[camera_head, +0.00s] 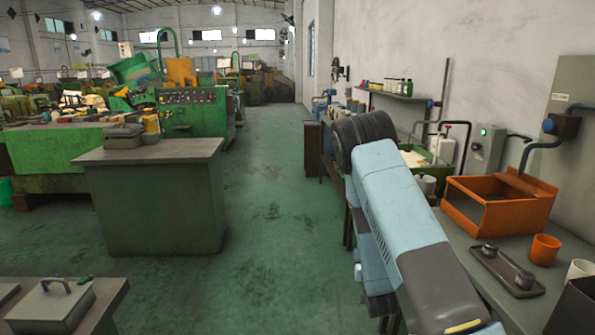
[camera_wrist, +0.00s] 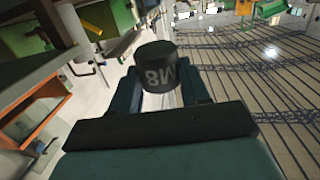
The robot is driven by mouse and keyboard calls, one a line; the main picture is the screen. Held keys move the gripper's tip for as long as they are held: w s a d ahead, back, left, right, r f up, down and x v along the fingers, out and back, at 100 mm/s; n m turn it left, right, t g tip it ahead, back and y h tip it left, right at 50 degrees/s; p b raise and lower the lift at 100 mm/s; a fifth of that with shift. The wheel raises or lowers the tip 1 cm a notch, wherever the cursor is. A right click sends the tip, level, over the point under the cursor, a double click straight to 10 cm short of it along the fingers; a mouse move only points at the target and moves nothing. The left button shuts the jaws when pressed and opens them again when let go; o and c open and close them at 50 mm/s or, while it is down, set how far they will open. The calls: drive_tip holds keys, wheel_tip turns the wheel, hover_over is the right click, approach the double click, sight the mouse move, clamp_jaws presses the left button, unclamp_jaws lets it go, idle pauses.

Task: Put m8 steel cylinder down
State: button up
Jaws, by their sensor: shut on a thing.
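The m8 steel cylinder (camera_wrist: 157,68) is a dark, short cylinder with "M8" on its side, upside down in the wrist view. My gripper (camera_wrist: 160,88) is shut on it, with a finger on each side, and holds it in the air. In the head view my light-blue arm reaches forward on the right; the gripper and the cylinder are not visible there, hidden beyond the arm's dark end.
A bench (camera_head: 472,258) along the right wall carries an orange open box (camera_head: 497,203), a dark tray (camera_head: 507,272) with two small dark pieces, and an orange cup (camera_head: 544,249). A green cabinet (camera_head: 155,208) stands left. The green floor (camera_head: 268,200) between is clear.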

drive_tip(key=shift+s+a+f, duration=0.15)
drive_tip(key=shift+a+f, duration=0.05)
drive_tip(key=shift+f, duration=0.15)
drive_tip(key=s+f, duration=0.5)
drive_tip(key=f, duration=0.2)
drive_tip(key=shift+s, duration=0.35)
